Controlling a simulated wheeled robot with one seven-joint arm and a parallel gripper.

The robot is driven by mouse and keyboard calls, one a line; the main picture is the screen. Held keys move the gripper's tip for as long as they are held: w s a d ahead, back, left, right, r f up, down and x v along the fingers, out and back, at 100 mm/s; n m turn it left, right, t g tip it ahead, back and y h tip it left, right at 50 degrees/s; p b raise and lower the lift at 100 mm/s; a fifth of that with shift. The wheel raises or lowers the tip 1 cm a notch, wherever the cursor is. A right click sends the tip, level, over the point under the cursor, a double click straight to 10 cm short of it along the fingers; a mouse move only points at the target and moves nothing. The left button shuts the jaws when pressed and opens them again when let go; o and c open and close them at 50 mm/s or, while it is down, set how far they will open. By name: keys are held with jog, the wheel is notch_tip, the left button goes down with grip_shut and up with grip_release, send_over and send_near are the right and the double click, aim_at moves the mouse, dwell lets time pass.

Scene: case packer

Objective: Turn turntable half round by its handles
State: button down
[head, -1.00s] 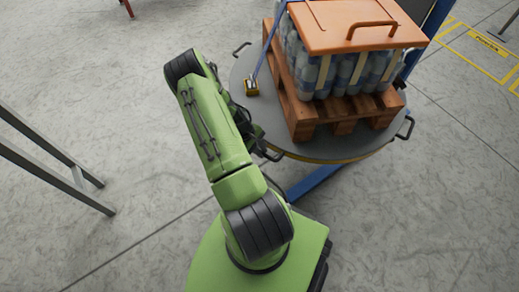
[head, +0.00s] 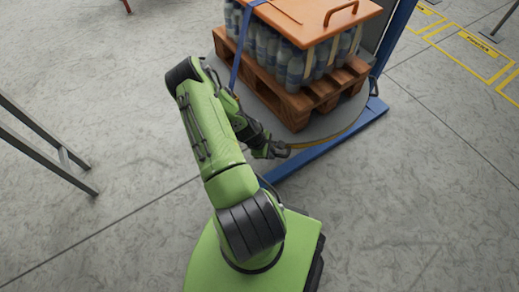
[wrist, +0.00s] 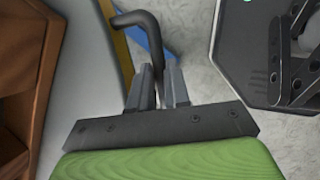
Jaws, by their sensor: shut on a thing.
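The turntable is a round grey plate (head: 335,124) with a yellow edge, at the upper middle of the head view. It carries a wooden pallet (head: 292,104) of strapped bottles (head: 295,62) under an orange lid (head: 312,18). My gripper (head: 279,151) is at the plate's near edge. In the wrist view, my gripper (wrist: 158,78) is shut on a dark bent handle (wrist: 149,30) that stands out from the plate's rim (wrist: 85,50). Another handle (head: 374,84) shows on the right rim.
A blue base beam (head: 335,143) and a blue post (head: 397,35) stand below and behind the turntable. A grey metal frame (head: 45,148) stands at the left. Yellow floor markings (head: 455,50) lie at upper right. The floor at right is clear.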

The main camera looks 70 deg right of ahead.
jog(key=s+d+n+t+p, duration=0.1)
jog(key=s+d+n+p, duration=0.2)
jog(key=s, duration=0.7)
jog(key=s+d+n+t+h+p, duration=0.1)
jog(key=s+d+n+p, duration=0.2)
jog(key=s+d, duration=0.5)
jog(key=shift+s+h, duration=0.3)
jog(key=shift+s, duration=1.5)
jog(key=c, duration=1.1)
grip_release()
jog(key=shift+w+r, duration=0.1)
jog(key=p+v, duration=0.6)
jog(key=v, duration=0.9)
jog(key=shift+a+r, duration=0.2)
jog(key=shift+r, duration=0.05)
